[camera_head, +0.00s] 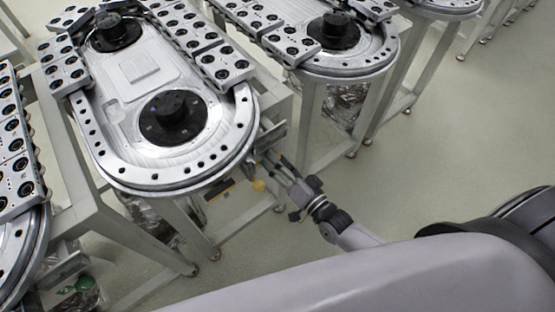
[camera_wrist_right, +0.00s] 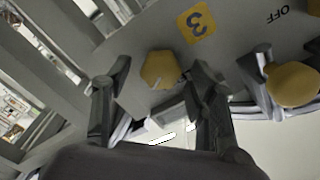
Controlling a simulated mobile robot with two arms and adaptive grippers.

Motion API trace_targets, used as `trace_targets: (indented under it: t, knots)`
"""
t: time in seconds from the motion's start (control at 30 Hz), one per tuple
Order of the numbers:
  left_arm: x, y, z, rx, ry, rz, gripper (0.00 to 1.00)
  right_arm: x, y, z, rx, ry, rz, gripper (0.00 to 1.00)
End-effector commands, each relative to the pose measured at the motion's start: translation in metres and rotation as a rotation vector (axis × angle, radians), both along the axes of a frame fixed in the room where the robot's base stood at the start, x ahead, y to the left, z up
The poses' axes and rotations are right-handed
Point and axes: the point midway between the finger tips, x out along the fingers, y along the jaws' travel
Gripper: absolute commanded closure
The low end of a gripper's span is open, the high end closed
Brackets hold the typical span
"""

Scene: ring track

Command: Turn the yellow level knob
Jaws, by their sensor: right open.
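A yellow hexagonal knob (camera_wrist_right: 160,70) sits on a grey panel in the right wrist view. A second, rounder yellow knob (camera_wrist_right: 292,84) is at the right edge of that view, on a grey mount. I cannot tell for sure which one is the level knob. My right gripper (camera_wrist_right: 156,88) is open, with one finger on each side of the hexagonal knob in the picture; contact is not visible. In the head view the right gripper (camera_head: 277,168) is beside the track's curved end, near a small yellow knob (camera_head: 259,185). My left gripper is not in view.
The panel carries a yellow label with a 3 (camera_wrist_right: 196,20) and the word OFF (camera_wrist_right: 278,14). The metal ring track (camera_head: 165,178) stands on a frame with legs. Another track (camera_head: 340,68) stands behind it. Open floor (camera_head: 440,140) lies to the right.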

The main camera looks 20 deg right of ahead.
Motion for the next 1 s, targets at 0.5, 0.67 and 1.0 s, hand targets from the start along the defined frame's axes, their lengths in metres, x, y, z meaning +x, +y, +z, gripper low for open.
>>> trace_targets:
  t: [0.5,0.67,1.0]
  knots:
    - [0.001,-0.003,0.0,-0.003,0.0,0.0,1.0,-0.093,-0.034,-0.001,-0.002,0.003,0.001,0.47]
    - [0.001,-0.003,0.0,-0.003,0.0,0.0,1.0,-0.105,-0.038,0.0,0.0,0.001,0.0,0.47]
    - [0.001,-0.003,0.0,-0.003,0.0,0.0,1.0,-0.107,-0.039,0.0,0.0,0.001,0.0,0.47]
